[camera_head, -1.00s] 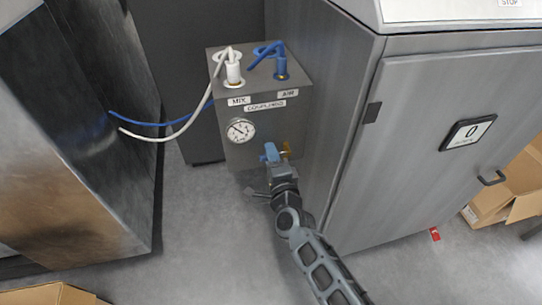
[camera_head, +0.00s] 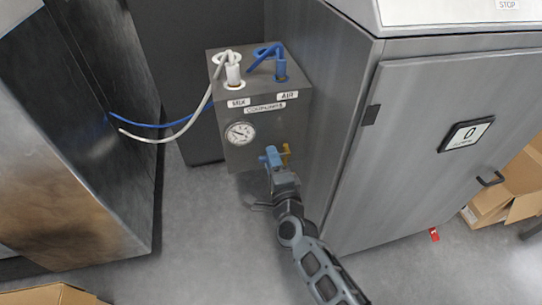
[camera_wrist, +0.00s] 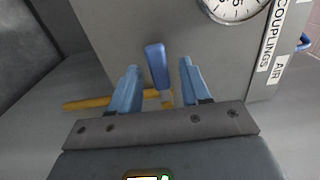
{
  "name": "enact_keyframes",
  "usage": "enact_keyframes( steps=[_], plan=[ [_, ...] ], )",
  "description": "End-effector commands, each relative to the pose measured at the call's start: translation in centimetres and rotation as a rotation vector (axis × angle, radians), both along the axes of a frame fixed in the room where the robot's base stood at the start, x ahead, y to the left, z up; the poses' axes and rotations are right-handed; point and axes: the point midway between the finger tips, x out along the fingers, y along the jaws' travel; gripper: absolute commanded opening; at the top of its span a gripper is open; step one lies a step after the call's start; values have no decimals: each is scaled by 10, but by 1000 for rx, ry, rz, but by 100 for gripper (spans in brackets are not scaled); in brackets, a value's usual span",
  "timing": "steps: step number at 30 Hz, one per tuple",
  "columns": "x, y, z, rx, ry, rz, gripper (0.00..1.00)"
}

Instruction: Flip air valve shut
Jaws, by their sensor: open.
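The air valve has a blue lever handle (camera_wrist: 157,66) and a yellow, brass-like pipe (camera_wrist: 84,103) on the front of a grey coupling box (camera_head: 240,165). In the wrist view the handle stands in the gap between the two blue fingers of my gripper (camera_wrist: 159,68), with visible space on both sides. The fingers are apart and hold nothing. In the head view my gripper (camera_head: 269,156) is at the lower front of the box, and the yellow part of the valve (camera_head: 286,151) shows just right of it. There the handle cannot be told apart from the blue fingers.
A round gauge (camera_head: 240,133) sits on the box left of and above the valve. White (camera_head: 233,70) and blue (camera_head: 281,67) hose fittings stand on top. A grey cabinet (camera_head: 420,140) is close on the right. Floor is clear below the box.

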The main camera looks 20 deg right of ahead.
Motion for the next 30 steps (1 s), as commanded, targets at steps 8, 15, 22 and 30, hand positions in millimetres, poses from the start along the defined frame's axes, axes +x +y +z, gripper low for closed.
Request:
enact_keyframes(
  steps=[8,15,22,30],
  plan=[
    [-46,0,1,1,2,0,47],
    [-61,0,0,1,1,0,47],
    [-61,0,0,2,1,0,47],
    [-61,-1,0,0,1,0,47]
  ],
)
